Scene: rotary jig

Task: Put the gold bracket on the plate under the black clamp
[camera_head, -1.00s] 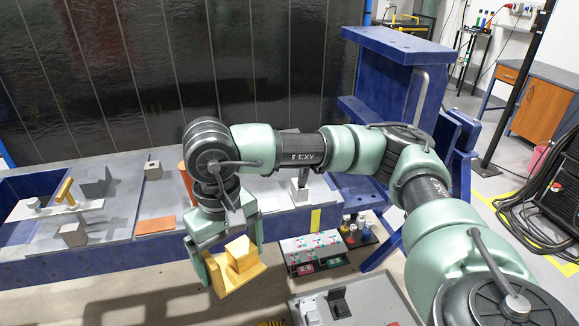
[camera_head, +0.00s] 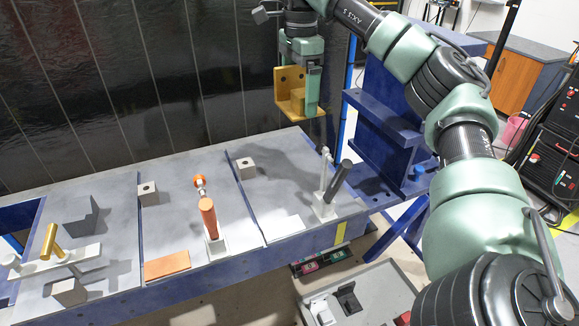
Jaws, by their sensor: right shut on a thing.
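My right gripper (camera_head: 304,98) points down and is shut on the gold bracket (camera_head: 289,88). One green finger shows on the bracket's right side; the other is mostly hidden. The bracket is upright, in the air above the far part of the jig table's right section, apart from the table. The black clamp (camera_head: 338,181) stands on a light base at that section's front right, its black handle tilted up and right. A pale flat plate (camera_head: 283,229) lies to the left of the clamp. The bracket is above and to the left of the clamp. My left gripper is not in view.
An orange-handled clamp (camera_head: 208,217) and orange plate (camera_head: 167,264) are on the middle section. A gold-handled clamp (camera_head: 50,243) is at left. A small grey block (camera_head: 246,167) sits near the section's back left. A blue frame (camera_head: 385,120) stands right of the table.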

